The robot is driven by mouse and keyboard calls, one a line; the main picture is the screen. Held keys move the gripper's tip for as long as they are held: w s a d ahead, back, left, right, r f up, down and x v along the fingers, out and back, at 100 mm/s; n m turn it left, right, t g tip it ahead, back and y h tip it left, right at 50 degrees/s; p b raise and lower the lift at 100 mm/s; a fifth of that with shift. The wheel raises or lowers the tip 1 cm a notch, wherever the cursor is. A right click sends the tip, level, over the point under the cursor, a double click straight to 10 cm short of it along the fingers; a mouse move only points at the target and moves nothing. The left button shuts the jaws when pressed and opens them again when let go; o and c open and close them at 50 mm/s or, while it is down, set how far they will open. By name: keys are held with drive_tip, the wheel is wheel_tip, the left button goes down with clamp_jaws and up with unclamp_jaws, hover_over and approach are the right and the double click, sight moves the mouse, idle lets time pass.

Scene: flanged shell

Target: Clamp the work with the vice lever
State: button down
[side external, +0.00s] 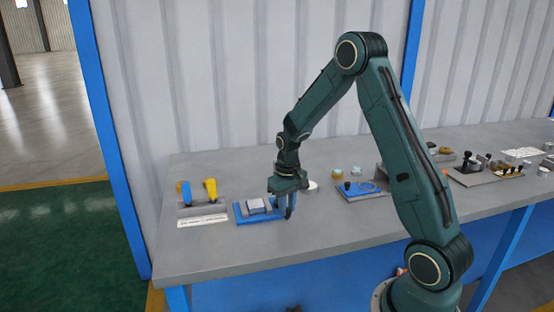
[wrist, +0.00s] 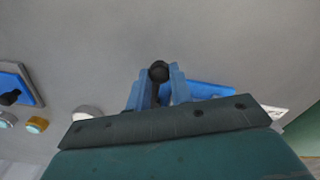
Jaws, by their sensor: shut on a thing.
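The vice is a blue base (side external: 241,217) with a grey block (side external: 256,204) on it, on the bench left of my gripper in the side view. My gripper (side external: 289,213) points down at the right end of the vice. In the wrist view my gripper (wrist: 159,80) has its two blue fingers shut on the vice lever, whose round black knob (wrist: 159,70) shows between the fingertips. Part of the blue vice base (wrist: 212,90) shows behind the fingers. The lever's lower part and most of the work are hidden by my gripper in the wrist view.
A grey stand with a blue and a yellow handle (side external: 210,188) is left of the vice, with a white label strip (side external: 203,221) before it. A blue plate with a black knob (side external: 361,190) lies to the right. The bench front (side external: 230,255) is clear.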

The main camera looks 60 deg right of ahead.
drive_tip(key=d+n, duration=0.1)
drive_tip(key=s+d+n, duration=0.1)
drive_tip(key=n, duration=0.1)
drive_tip(key=shift+s+d+n, duration=0.1)
drive_tip(key=shift+s+n, duration=0.1)
drive_tip(key=shift+n, duration=0.1)
drive_tip(key=d+n, duration=0.2)
drive_tip(key=n, duration=0.1)
drive_tip(key=shift+s+d, duration=0.15)
drive_tip(key=shift+s, duration=0.25)
drive_tip(key=d+n, duration=0.3)
drive_tip(key=n, duration=0.1)
drive_tip(key=shift+w+d+r+n, duration=0.1)
drive_tip(key=shift+w+d+n, duration=0.15)
drive_tip(key=shift+d+n, duration=0.55)
drive_tip(key=shift+w+d+n, duration=0.25)
drive_tip(key=shift+d+n, duration=0.1)
drive_tip(key=shift+n, duration=0.75)
drive_tip(key=c, duration=1.2)
unclamp_jaws()
drive_tip(key=shift+c, duration=0.2)
